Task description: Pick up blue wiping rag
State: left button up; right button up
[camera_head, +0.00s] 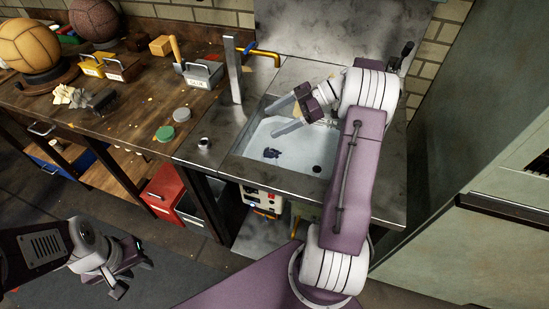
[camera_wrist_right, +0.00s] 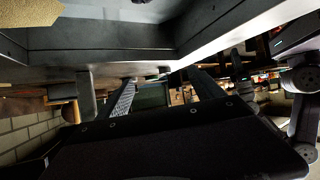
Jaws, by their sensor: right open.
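A small dark blue crumpled rag (camera_head: 272,153) lies on the floor of the white sink basin (camera_head: 305,165), left of the drain. My right gripper (camera_head: 277,118) is open and empty over the back left of the sink, above and behind the rag, not touching it. Its fingers (camera_wrist_right: 165,95) also show in the right wrist view, with nothing between them; I cannot make out the rag there. My left gripper (camera_head: 133,278) hangs at the lower left, away from the sink, with its fingers apart and empty.
The wooden bench (camera_head: 130,110) on the left holds balls, small bins and round lids. A red bin (camera_head: 167,190) stands below. A large cabinet (camera_head: 480,150) is at right.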

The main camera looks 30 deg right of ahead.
jog(key=s+d+f+m+t+b, duration=0.1)
jog(key=s+d+f+m+b, duration=0.1)
jog(key=d+f, duration=0.25)
send_near(279, 151)
jog(key=x, duration=0.4)
jog(key=shift+w+a+b, duration=0.3)
jog(key=shift+a, duration=0.1)
jog(key=shift+w+a+f, duration=0.35)
jog(key=shift+a+f, duration=0.25)
jog(key=shift+f, duration=0.2)
jog(key=shift+w+a+f, duration=0.1)
jog(key=shift+w+a, duration=0.05)
jog(key=shift+a, duration=0.25)
jog(key=x, duration=0.5)
jog(key=shift+f, duration=0.1)
jog(key=shift+d, duration=0.1)
jog(key=c, duration=1.3)
